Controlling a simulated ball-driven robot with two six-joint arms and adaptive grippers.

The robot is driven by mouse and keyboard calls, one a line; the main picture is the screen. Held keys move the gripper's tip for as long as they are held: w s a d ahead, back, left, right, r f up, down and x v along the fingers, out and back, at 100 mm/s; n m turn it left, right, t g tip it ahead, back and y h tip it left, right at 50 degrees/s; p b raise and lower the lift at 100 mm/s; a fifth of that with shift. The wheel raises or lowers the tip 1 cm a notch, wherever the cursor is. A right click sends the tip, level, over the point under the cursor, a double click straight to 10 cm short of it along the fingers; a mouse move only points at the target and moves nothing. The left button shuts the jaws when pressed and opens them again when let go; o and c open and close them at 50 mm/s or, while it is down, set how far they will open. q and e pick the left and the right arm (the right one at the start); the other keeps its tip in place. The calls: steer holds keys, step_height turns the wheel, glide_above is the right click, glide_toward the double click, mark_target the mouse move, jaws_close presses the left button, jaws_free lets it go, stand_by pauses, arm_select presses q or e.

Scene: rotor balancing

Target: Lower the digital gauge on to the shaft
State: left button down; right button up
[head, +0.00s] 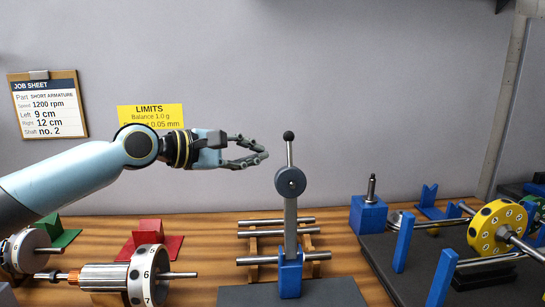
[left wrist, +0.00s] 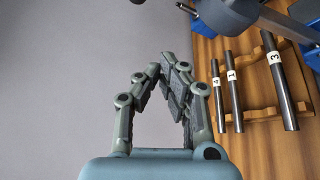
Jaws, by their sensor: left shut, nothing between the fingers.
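A post stands upright in a blue base (head: 290,275) on a dark plate. It carries a round blue-grey head (head: 290,182) and a thin rod with a black ball on top; I take this for the gauge, but no display shows. Part of it seems to show at the top of the left wrist view (left wrist: 228,14). My left gripper (head: 262,152) is shut and empty, pointing right, to the left of the rod and above the round head, not touching. Its fingertips meet in the left wrist view (left wrist: 168,68). Shafts (head: 275,222) lie on a wooden rack behind the post. My right gripper is out of view.
Numbered shafts (left wrist: 283,90) lie on the rack. An armature (head: 105,277) with a white numbered disc lies at front left. A dark bench (head: 380,250) with blue posts and a yellow disc (head: 495,228) stands at right. The air around the gripper is clear.

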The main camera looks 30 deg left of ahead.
arm_select(q)
steer(key=d, duration=0.1)
steer(key=d+p, duration=0.1)
steer(key=d, duration=0.1)
steer(key=d+r+p, duration=0.1)
steer(key=shift+w+d, duration=0.2)
steer(key=shift+w, duration=0.15)
steer(key=shift+s, duration=0.15)
